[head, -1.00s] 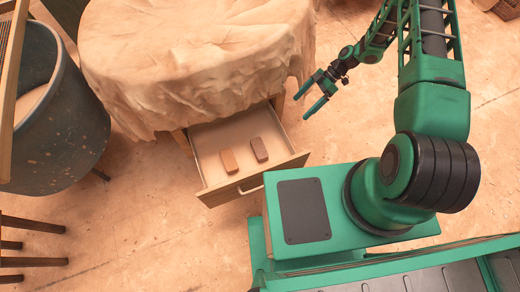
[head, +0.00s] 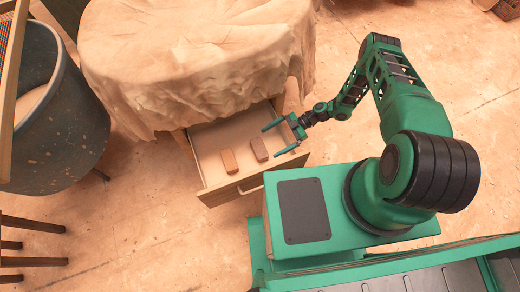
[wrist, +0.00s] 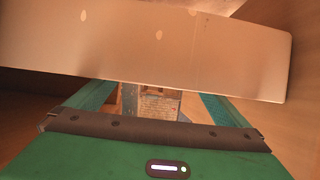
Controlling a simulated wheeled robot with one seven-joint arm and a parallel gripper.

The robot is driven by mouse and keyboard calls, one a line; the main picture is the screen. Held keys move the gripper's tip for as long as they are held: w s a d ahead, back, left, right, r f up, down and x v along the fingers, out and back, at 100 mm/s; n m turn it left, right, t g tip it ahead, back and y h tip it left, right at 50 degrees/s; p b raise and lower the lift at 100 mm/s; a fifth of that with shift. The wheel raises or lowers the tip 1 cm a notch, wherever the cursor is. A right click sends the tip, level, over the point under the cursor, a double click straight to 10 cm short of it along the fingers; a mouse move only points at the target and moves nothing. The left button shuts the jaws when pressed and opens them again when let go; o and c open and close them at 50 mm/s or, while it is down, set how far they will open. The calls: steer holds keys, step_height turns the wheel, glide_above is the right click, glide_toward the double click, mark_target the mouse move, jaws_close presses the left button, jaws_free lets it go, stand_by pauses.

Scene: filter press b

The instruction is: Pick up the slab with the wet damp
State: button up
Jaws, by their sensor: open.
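Two small slabs lie in the open drawer (head: 205,147). The left slab (head: 229,161) is reddish brown. The right slab (head: 259,149) is darker and browner; I cannot make out from here whether its surface is wet. My gripper (head: 271,141) is open and empty at the drawer's right side. Its fingers point left, and their tips appear close to the right slab; the height gap is unclear. In the wrist view a greyish-brown block face (wrist: 152,103) shows between the fingers, partly hidden by a pale panel and my gripper body.
A pale panel (wrist: 150,45), perhaps the drawer's side, crosses the wrist view. A cloth-draped round table (head: 195,55) overhangs the drawer's back. A dark tub (head: 60,130) stands at left. Open floor lies left of the drawer.

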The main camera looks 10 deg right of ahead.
mark_target(261, 147)
steer(key=x, duration=0.7)
steer(key=shift+a+f, duration=0.1)
steer(key=shift+a, duration=0.25)
steer(key=c, duration=1)
steer(key=shift+w, duration=0.1)
steer(key=shift+c, duration=1.1)
